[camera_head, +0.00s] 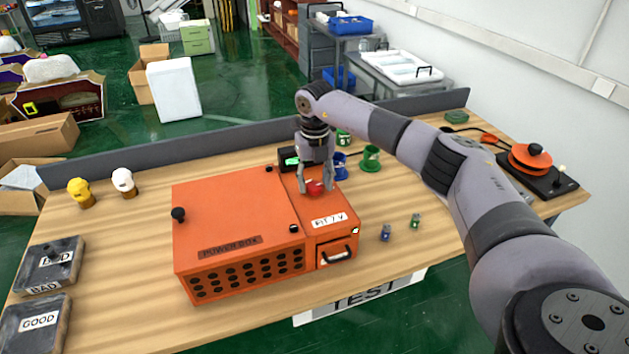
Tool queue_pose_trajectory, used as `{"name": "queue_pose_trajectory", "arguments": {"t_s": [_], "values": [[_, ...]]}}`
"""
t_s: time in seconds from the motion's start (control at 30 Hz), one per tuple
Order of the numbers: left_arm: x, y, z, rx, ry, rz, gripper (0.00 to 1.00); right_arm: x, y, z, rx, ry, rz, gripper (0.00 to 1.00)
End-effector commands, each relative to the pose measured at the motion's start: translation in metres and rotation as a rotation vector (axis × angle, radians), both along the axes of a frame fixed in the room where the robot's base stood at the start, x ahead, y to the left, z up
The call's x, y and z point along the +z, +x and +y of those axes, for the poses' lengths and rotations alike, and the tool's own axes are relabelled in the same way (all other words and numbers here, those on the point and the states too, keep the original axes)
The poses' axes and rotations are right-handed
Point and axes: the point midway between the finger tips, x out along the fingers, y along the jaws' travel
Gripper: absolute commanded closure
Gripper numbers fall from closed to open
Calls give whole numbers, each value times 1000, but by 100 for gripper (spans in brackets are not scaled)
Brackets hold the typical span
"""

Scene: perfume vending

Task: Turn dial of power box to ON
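The orange power box (236,212) stands on the wooden table, with a "POWER BOX" label on its near edge. Its narrower right section carries a red dial (316,187) on top, behind a white label. My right gripper (316,190) points down over this section, one finger on each side of the dial. The fingers and wrist partly cover the dial, so its setting cannot be read. I cannot tell whether the fingers press on it. My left gripper is not in view.
Yellow and white capped items (123,182) stand at the table's left, behind "BAD" and "GOOD" trays (37,322). Green and blue parts (371,160) sit behind the box, and two small bottles (386,232) to its right. An orange-topped device (530,160) is at far right.

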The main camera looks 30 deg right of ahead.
Motion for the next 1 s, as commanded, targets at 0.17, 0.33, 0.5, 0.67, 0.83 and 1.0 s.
{"name": "queue_pose_trajectory", "arguments": {"t_s": [0.17, 0.33, 0.5, 0.67, 0.83, 1.0], "values": [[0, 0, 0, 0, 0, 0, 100, -1, -1, 1, 2, 1, 3, 45], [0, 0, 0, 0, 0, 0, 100, -2, -1, 1, 3, 1, 4, 45], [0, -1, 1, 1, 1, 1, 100, 8, 0, 1, 3, 1, 1, 45], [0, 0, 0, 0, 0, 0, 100, 37, 0, 1, 2, 2, -1, 45], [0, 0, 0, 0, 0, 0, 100, 74, 0, 1, 2, 0, 0, 45], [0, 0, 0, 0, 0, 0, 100, 103, 0, 1, 2, 1, 2, 45]]}}
